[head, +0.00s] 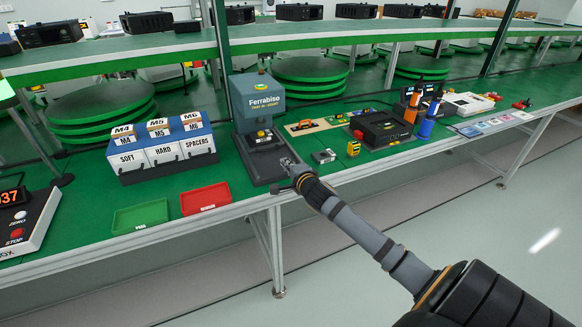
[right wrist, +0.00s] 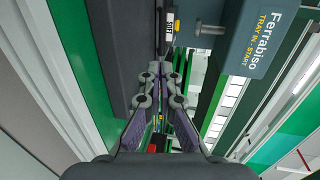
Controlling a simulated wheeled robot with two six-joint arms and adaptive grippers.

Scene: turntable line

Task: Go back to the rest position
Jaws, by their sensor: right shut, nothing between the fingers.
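My right gripper (head: 288,164) is at the front edge of the bench, at the base of the grey-blue Ferrabiso press (head: 260,102). In the right wrist view its fingers (right wrist: 166,72) are together with nothing between them, beside the dark press base (right wrist: 125,45). I cannot tell whether they touch it. The press head (right wrist: 250,40) shows at the upper right of that view. My right arm reaches in from the lower right of the head view. My left gripper is not in view.
Left of the press are a labelled bin box (head: 163,150), a green tray (head: 140,217) and a red tray (head: 205,198). Right of it are a black case (head: 381,130) and orange and blue screwdrivers (head: 427,118). The floor in front (head: 500,240) is clear.

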